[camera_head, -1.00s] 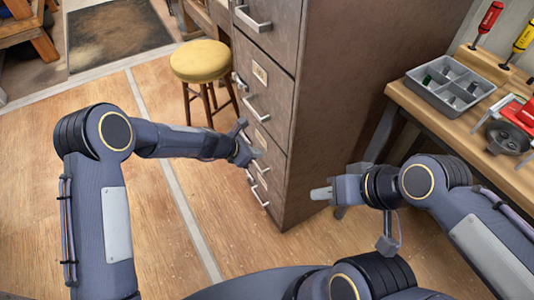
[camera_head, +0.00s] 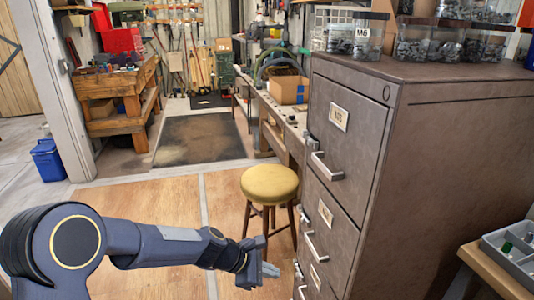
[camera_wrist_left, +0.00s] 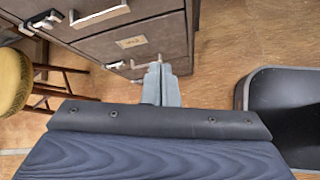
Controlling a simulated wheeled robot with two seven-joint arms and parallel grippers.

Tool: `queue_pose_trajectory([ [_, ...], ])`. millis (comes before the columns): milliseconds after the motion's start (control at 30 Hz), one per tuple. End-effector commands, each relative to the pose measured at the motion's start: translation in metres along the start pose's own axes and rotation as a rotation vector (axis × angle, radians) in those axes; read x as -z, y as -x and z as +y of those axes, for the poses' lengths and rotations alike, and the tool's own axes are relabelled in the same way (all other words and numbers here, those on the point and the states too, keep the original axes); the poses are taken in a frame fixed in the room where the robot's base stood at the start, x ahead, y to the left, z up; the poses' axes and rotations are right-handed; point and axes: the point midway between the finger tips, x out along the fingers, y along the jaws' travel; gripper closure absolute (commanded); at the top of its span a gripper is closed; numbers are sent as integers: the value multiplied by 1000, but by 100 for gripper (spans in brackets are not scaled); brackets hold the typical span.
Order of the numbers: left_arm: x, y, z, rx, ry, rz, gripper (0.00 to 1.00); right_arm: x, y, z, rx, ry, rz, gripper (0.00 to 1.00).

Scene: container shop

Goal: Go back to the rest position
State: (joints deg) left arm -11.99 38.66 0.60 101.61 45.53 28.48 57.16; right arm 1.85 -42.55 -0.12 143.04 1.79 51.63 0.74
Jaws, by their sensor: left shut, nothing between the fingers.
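My left gripper (camera_head: 262,272) is at the bottom middle of the head view, in front of the lower drawers of the filing cabinet (camera_head: 440,165). Its fingers are together and empty. In the left wrist view the left gripper (camera_wrist_left: 161,72) points toward the floor beside the cabinet's drawer fronts (camera_wrist_left: 130,42). It overlaps a drawer handle in that picture, and I cannot tell whether they touch. My left arm reaches in from the left, roughly level. My right gripper is out of the head view.
A stool (camera_head: 270,184) with a yellow seat stands close beyond my left gripper; its seat also shows in the left wrist view (camera_wrist_left: 12,80). Clear jars (camera_head: 356,36) stand on the cabinet. A grey parts tray (camera_head: 512,255) is at right. Wooden floor (camera_head: 160,200) is free at left.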

Motion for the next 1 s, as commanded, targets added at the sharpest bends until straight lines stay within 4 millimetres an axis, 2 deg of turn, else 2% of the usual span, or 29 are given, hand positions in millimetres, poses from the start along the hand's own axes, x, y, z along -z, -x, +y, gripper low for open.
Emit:
queue_pose_trajectory([
  [33, -11, 45, 2, -26, -108, 7, 100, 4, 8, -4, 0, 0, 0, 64],
  [200, -22, 152, -26, -54, -479, 67, 100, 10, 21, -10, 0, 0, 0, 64],
  [267, -23, 184, -42, -57, -606, 100, 100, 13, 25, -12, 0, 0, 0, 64],
  [300, -24, 204, -54, -58, -687, 125, 100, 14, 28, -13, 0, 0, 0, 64],
  [400, -22, 248, -86, -47, -887, 197, 100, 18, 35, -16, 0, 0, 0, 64],
  [500, -18, 283, -122, -19, -1074, 280, 100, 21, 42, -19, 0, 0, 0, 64],
  [600, -11, 306, -156, 23, -1231, 362, 100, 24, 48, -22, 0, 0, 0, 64],
  [733, -2, 321, -188, 81, -1374, 444, 100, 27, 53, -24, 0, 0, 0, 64],
  [833, 2, 325, -203, 113, -1435, 480, 100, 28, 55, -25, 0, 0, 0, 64],
  [1000, 6, 326, -210, 133, -1467, 499, 100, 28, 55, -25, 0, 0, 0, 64],
])
